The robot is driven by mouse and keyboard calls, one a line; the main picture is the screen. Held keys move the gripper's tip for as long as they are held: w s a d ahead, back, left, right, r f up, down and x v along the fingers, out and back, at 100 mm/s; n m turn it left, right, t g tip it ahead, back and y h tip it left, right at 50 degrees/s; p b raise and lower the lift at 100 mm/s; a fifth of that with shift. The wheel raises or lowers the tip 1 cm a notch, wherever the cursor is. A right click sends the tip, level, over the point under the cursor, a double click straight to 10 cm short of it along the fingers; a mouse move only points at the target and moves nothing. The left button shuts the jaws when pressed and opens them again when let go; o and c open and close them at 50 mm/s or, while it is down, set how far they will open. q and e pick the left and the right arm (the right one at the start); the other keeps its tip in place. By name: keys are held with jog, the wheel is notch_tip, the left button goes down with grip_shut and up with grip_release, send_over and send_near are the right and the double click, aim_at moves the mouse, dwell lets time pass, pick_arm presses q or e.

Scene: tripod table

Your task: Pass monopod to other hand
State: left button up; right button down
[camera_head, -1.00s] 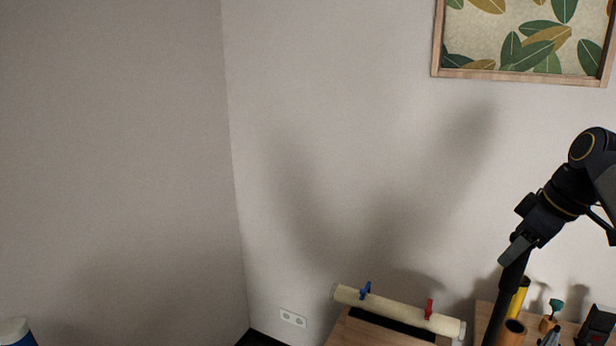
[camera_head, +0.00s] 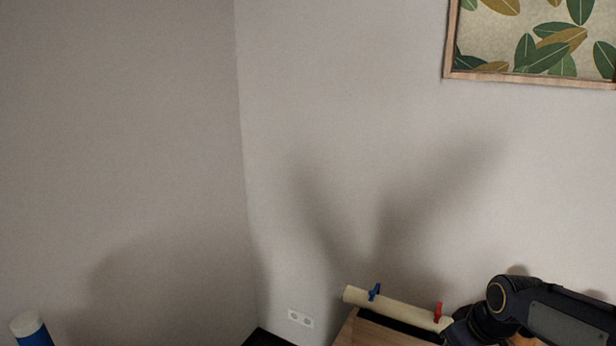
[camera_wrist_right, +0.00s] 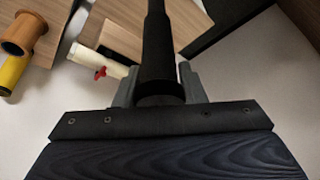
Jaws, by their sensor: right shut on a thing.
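The black monopod (camera_wrist_right: 157,55) is a long dark tube in the right wrist view, running from the gripper toward the top of the picture. My right gripper (camera_wrist_right: 157,88) is shut on it, with a grey finger at each side of the tube. In the head view my right arm reaches in low from the right edge; its gripper and the monopod are hidden or below the picture there. My left gripper is not in view.
A cream roll (camera_head: 398,309) with a blue and a red clamp lies on a wooden surface (camera_head: 368,333). The wrist view shows an orange-brown cup (camera_wrist_right: 22,34) and a yellow cylinder (camera_wrist_right: 12,72). A blue-and-white cylinder (camera_head: 30,330) stands at lower left.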

jog(key=a+f+m, duration=0.1)
jog(key=a+f, duration=0.3)
jog(key=f, duration=0.4)
jog(key=s+a+f+m+h, duration=0.1)
jog(key=a+f, duration=0.3)
jog(key=f, duration=0.5)
jog(key=shift+s+a+f+m, duration=0.15)
jog(key=shift+a+f+m, duration=0.1)
jog(key=shift+m, duration=0.45)
jog(key=shift+s, duration=0.1)
